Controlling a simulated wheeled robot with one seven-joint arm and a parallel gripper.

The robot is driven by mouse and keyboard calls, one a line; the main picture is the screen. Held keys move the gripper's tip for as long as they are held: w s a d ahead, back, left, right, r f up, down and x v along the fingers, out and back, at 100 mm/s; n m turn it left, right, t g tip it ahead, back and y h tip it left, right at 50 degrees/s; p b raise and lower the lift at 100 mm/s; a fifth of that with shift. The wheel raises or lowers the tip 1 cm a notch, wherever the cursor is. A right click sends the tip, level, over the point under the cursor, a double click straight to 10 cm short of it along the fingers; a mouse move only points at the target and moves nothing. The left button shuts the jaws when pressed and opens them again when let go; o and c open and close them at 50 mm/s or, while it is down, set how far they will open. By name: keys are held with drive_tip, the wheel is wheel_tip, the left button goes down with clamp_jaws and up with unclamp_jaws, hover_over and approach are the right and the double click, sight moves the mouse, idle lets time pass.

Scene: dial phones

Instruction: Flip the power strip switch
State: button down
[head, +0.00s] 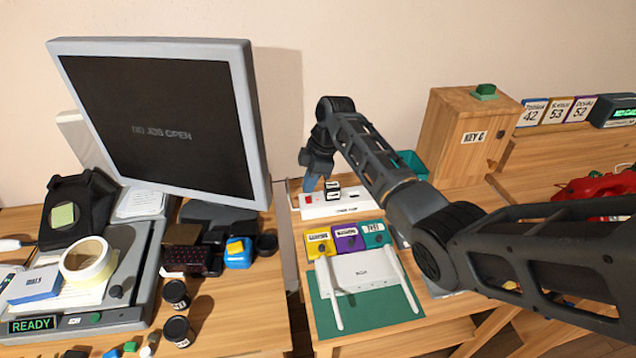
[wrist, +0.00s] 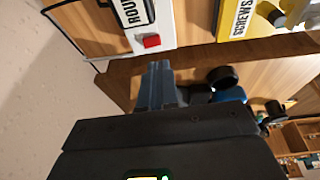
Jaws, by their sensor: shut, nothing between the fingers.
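The white power strip (head: 345,209) lies near the wall, behind the coloured drawers. Its red switch (head: 308,199) is at the strip's left end, with black plugs (head: 333,190) to the right. My gripper (head: 309,188) points down, its shut, empty fingers just above and beside the switch. The shut fingertips (wrist: 160,66) appear close to the switch, with a small gap in the picture. Which way the switch is tipped cannot be told.
A large monitor (head: 160,120) stands left of my gripper. A white router (head: 360,271) on a green mat (head: 323,312) and labelled drawers (head: 345,239) are in front of the strip. A wooden key box (head: 461,138) stands right of my arm.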

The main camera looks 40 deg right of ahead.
sight(307, 196)
drive_tip(key=b+v, duration=0.2)
drive_tip(key=v, duration=0.8)
drive_tip(key=shift+b, duration=0.3)
drive_tip(key=w+d+b, duration=0.1)
drive_tip(key=b, duration=0.2)
drive_tip(key=shift+d+r, duration=0.1)
drive_tip(key=shift+r, duration=0.05)
drive_tip(key=x, duration=0.8)
drive_tip(key=p+x, duration=0.1)
drive_tip(key=x, duration=0.4)
drive_tip(key=shift+s+d, duration=0.2)
drive_tip(key=shift+d, duration=0.2)
drive_tip(key=shift+f, duration=0.55)
